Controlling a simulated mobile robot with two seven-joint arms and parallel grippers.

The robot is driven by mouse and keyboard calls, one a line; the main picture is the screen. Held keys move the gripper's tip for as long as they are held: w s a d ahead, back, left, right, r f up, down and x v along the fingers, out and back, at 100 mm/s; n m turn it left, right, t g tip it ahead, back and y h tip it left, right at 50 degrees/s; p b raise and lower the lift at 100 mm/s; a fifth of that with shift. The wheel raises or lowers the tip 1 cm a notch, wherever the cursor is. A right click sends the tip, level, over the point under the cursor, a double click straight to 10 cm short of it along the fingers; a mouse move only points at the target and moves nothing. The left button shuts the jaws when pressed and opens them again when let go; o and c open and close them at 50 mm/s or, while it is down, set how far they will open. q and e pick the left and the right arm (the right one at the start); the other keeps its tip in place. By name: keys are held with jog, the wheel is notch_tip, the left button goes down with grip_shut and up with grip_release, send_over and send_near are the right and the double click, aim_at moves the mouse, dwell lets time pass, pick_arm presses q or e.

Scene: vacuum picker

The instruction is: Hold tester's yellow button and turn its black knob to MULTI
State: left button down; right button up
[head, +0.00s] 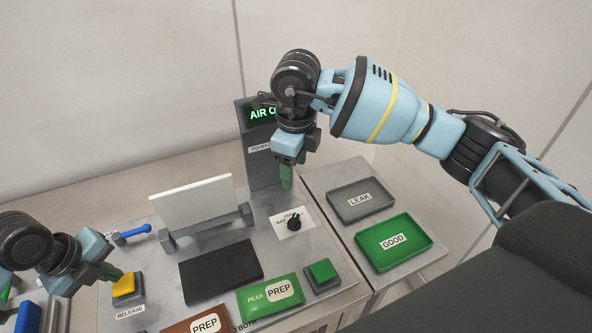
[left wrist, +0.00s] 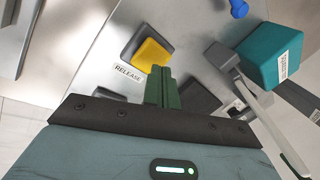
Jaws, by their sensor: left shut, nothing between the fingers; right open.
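The yellow button (head: 124,285) sits on a dark base at the left of the grey tester, with a RELEASE label below it. It also shows in the left wrist view (left wrist: 153,54). My left gripper (head: 114,274) is shut and empty, its green fingers right beside the button; in the left wrist view its fingertips (left wrist: 161,74) overlap the button's near edge. I cannot tell whether they touch it. The black knob (head: 294,222) stands on a white labelled plate; its lettering is too small to read fully. My right gripper (head: 287,178) is open, pointing down above and behind the knob.
A dark tower (head: 261,150) with a green AIR display stands behind the knob. A white panel (head: 195,202) stands upright mid-tester. A blue handle (head: 133,234) is behind the button. A green button (head: 322,272) sits front right. LEAK (head: 376,210) and GOOD (head: 420,256) trays lie right.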

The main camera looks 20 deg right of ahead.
pick_arm(q)
jog(key=shift+r+p, duration=0.85)
jog(key=shift+r, duration=1.5)
pick_arm(e)
jog(key=shift+t, duration=0.4)
notch_tip(320, 180, up, 6)
jog(key=shift+s+f, duration=0.1)
jog(key=shift+f, duration=0.1)
pick_arm(q)
jog(key=shift+f, duration=0.1)
pick_arm(e)
jog(key=shift+f, duration=0.1)
